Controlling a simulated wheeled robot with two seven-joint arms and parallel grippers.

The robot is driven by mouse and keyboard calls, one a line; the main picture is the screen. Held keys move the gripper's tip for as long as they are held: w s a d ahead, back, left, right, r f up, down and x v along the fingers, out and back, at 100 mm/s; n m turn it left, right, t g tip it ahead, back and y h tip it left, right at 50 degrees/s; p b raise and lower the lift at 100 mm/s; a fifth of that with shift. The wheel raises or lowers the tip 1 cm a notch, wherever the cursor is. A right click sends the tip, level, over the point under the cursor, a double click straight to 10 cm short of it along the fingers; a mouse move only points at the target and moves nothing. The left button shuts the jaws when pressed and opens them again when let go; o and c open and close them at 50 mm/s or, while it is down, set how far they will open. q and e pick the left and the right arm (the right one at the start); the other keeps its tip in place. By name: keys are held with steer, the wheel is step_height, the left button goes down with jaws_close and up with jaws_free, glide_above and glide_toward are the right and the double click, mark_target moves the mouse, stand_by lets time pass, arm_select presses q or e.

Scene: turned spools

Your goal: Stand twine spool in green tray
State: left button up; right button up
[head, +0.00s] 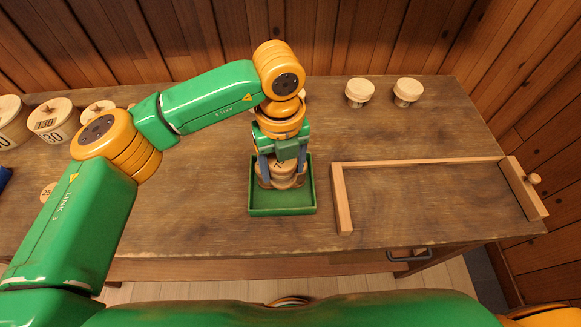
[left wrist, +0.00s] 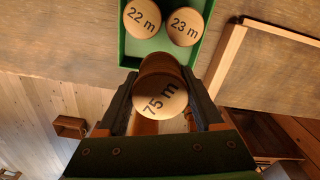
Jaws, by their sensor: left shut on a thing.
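The green tray (head: 283,210) stands on the workbench near its front middle. My left gripper (head: 282,170) points down over the tray and is shut on a pale wooden spool; in the left wrist view this spool (left wrist: 160,97) is marked "75 m" on its end. In that view the tray (left wrist: 127,49) also holds two spools, one marked "22 m" (left wrist: 141,18) and one marked "23 m" (left wrist: 185,27). The fingers partly hide the held spool in the head view. I cannot tell whether it touches the tray floor. My right gripper is not in view.
A wooden frame (head: 343,200) lies right of the tray, with a knobbed end piece (head: 524,188). Two spools (head: 360,92) (head: 408,91) stand at the back right. The bench between tray and frame is clear.

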mark_target(282, 199)
arm_select(q)
steer(key=shift+a+f+b, duration=0.3)
steer(key=shift+f+b, duration=0.05)
steer(key=shift+f, duration=0.25)
steer(key=shift+a+f+b, duration=0.25)
steer(key=shift+f+b, duration=0.1)
steer(key=shift+f, duration=0.2)
steer(key=f+b, duration=0.6)
steer(key=f, duration=0.1)
steer(key=shift+d+f, duration=0.1)
steer(key=shift+d, duration=0.25)
steer(key=shift+a+f+b, duration=0.1)
steer(key=shift+f+b, duration=0.3)
steer(key=shift+f, duration=0.15)
steer(key=shift+r, duration=0.15)
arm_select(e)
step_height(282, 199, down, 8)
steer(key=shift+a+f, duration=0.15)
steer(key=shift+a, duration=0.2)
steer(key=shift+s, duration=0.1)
arm_select(q)
steer(key=o, duration=1.4)
steer(key=shift+r, duration=0.1)
